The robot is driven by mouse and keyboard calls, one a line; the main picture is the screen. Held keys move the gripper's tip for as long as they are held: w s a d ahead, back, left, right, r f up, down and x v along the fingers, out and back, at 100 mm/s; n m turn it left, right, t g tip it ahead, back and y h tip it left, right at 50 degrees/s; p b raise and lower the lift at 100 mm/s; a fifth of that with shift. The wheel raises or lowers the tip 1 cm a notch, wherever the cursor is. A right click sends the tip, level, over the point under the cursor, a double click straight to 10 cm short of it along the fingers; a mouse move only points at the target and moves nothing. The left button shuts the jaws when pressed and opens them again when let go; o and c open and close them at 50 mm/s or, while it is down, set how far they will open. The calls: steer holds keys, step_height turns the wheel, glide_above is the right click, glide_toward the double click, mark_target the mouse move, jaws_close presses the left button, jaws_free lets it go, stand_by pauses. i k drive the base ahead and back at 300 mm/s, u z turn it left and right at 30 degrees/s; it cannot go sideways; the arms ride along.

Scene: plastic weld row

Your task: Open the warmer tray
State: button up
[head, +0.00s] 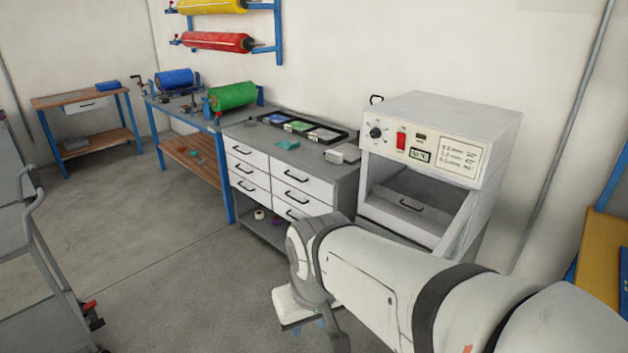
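The warmer (441,133) is a light grey cabinet at the right of the workbench row, with a knob, a red switch and a small display on its front panel. Its tray (405,212) sits low in the dark front opening, with a dark handle (411,206) on its front. I cannot tell how far the tray is out. My arm crosses in front of the warmer's lower part. My gripper (322,325) is low at the bottom centre, apart from the tray and partly hidden by my arm; its fingers do not show clearly.
A grey bench with white drawers (268,178) stands left of the warmer, bearing a tray of coloured pieces (303,127). A blue-framed table (196,150) holds green and blue rolls. A grey cart (45,262) stands at the left. The floor between is clear.

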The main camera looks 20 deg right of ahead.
mark_target(438, 199)
steer(key=z, duration=0.3)
steer(key=i, duration=1.1)
steer(key=z, duration=0.8)
